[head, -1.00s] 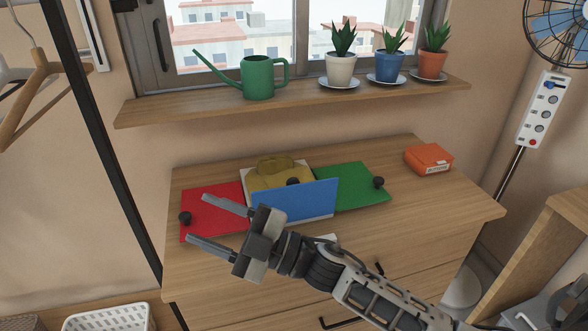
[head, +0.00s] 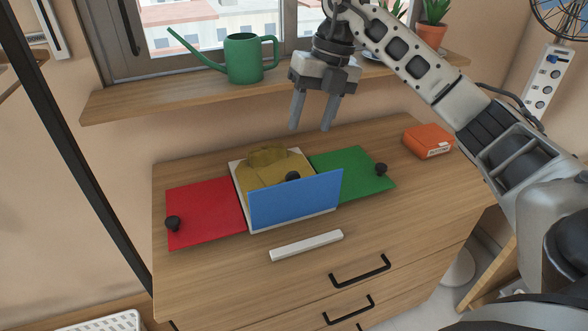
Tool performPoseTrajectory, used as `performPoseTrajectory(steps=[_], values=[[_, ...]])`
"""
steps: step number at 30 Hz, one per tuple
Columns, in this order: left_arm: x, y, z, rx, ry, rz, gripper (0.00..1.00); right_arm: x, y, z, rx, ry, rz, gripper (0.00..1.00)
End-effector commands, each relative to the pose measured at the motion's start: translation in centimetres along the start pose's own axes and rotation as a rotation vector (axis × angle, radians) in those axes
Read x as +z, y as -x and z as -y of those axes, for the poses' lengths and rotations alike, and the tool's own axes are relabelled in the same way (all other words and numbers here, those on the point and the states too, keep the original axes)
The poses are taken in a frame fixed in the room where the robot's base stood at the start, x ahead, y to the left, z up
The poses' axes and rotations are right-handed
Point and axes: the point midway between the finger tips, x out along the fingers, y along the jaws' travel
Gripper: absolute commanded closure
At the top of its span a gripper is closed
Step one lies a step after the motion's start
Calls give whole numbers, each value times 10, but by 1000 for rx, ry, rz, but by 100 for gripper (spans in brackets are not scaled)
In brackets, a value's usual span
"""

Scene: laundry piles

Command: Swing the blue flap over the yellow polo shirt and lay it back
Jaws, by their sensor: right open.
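The blue flap (head: 296,199) stands raised and tilted at the front edge of a white folding board, its face toward me. The yellow polo shirt (head: 258,174) lies bunched on the board behind the flap, which hides its lower part. A black knob (head: 293,176) shows just above the flap's top edge. The red flap (head: 205,211) lies flat at the left and the green flap (head: 352,172) lies flat at the right. My right gripper (head: 312,128) is open and empty, fingers pointing down, above and behind the green flap's side of the board. My left gripper is not in view.
A white bar (head: 306,245) lies on the dresser top (head: 215,274) in front of the board. An orange box (head: 428,141) sits at the back right. A windowsill shelf (head: 140,100) with a green watering can (head: 244,58) and potted plants is above.

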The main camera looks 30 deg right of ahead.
Motion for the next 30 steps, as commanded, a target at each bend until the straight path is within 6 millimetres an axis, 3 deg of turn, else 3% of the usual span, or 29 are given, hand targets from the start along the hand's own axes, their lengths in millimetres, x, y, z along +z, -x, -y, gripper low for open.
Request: performPoseTrajectory(steps=[6,15,21,30], values=[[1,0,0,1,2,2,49,-1,-52,-1,1,3,-5,50],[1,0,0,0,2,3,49,-1,-106,-2,3,5,-4,50],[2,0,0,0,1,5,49,0,-121,-1,3,4,-1,50],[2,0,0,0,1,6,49,0,-123,-1,3,4,0,50]])
